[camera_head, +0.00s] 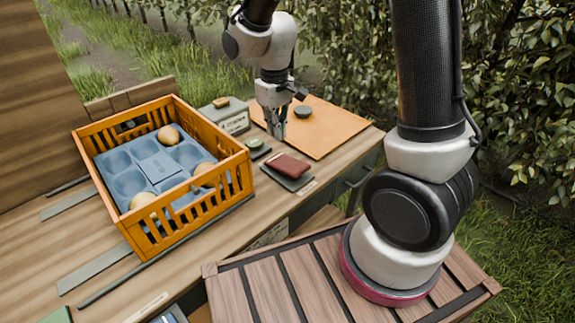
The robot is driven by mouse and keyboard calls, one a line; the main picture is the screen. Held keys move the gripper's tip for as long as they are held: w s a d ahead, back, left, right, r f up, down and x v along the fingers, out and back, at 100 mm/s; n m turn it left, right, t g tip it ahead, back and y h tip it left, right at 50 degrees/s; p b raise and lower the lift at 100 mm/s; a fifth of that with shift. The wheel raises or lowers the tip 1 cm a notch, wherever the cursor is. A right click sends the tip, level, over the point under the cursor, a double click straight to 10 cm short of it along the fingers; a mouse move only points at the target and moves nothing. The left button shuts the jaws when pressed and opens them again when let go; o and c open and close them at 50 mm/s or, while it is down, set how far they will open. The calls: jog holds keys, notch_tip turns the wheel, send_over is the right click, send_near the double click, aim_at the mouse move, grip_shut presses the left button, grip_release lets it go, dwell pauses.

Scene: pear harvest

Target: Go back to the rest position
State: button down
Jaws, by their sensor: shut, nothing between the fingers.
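My gripper (276,128) is in the upper middle of the head view, pointing down above the workbench, over the left part of the orange board. Its fingers are together and nothing shows between them. It is to the right of the orange crate (187,227) and apart from it. A blue-grey tray (125,185) with round hollows lies in the crate. Pears sit in it: one at the back (168,135), one at the right (204,173) and one at the front left (143,201), partly behind the crate wall.
A dark round object (303,111) lies on the orange board (335,129). A scale-like grey box (231,117), a small dark device (256,147) and a red wallet-like item (290,164) on a dark pad lie on the workbench (225,248). Leafy hedges (540,90) stand at the right.

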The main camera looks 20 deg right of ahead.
dwell(0.3)
jog(key=shift+s+d, duration=0.15)
jog(key=shift+s, duration=0.2)
jog(key=shift+s+d+f+g, duration=0.1)
jog(key=shift+s+d+g, duration=0.15)
jog(key=shift+s, duration=0.3)
jog(key=shift+s+d+f+g, duration=0.15)
jog(key=shift+s+g, duration=0.2)
jog(key=shift+s, duration=0.2)
jog(key=s+d+r+m+t, duration=0.2)
jog(key=s+d+r, duration=0.5)
jog(key=s+r, duration=0.1)
jog(key=s+d+r+m+t, duration=0.2)
jog(key=s+d+r, duration=0.4)
jog(key=r, duration=0.5)
jog(key=shift+s+d+m+t, duration=0.3)
jog(key=shift+s+d+t, duration=0.1)
jog(key=shift+s+t, duration=0.55)
jog(key=shift+s+g, duration=0.15)
jog(key=shift+g, duration=0.1)
